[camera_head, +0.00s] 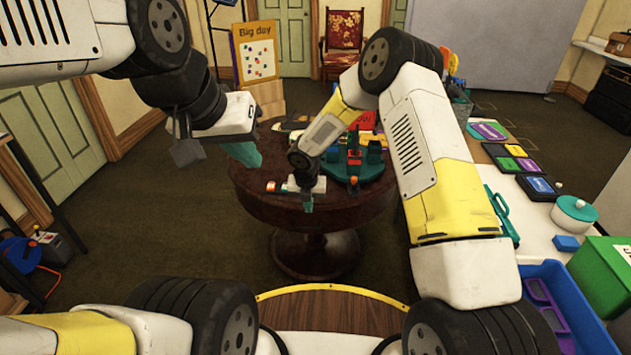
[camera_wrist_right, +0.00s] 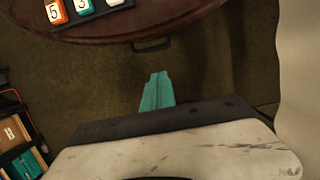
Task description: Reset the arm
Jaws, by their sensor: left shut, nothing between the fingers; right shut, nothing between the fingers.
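My left gripper (camera_head: 246,154) hangs in the air in the head view, in front of the round table's left part. Its teal fingers look shut and hold nothing. My right gripper (camera_head: 307,201) points down near the front edge of the dark round table (camera_head: 265,211). In the right wrist view, the right gripper's teal fingers (camera_wrist_right: 157,91) are together and empty, over the floor just off the table's rim (camera_wrist_right: 185,28). My right arm reaches in from the right and hides part of the table.
A green round tray (camera_head: 373,172) with coloured blocks stands on the table. In the right wrist view, a dark holder (camera_wrist_right: 100,10) carries numbered tiles. A white counter (camera_head: 535,215) on the right holds a lidded pot (camera_head: 574,216) and a blue crate (camera_head: 580,318). Floor is open at left.

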